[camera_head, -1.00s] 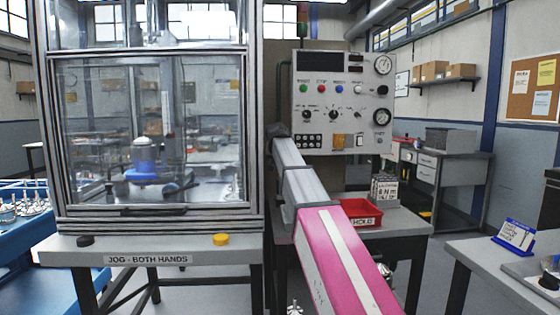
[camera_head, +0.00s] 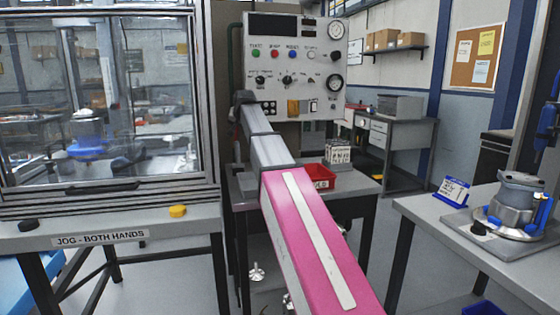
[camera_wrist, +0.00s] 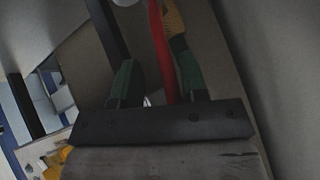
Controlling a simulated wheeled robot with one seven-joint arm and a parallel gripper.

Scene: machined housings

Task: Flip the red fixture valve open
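A long red bar (camera_wrist: 162,55), which looks like the valve's handle, shows in the wrist view. It runs between the two green fingers of my gripper (camera_wrist: 157,80). The fingers stand apart, with a gap between the left finger and the bar. The bar is nearer the right finger; whether it touches is unclear. Its lower end is hidden behind the dark gripper body. In the head view my arm reaches to the left edge of the control panel (camera_head: 318,70). My gripper and the red valve cannot be made out there.
A glass-fronted machine (camera_head: 95,185) stands left of my arm. A red bin (camera_head: 318,172) sits on a small table below the panel. A grey bench (camera_head: 425,213) at right holds a metal housing (camera_head: 515,205). A yellow-orange part (camera_wrist: 174,18) is beside the bar.

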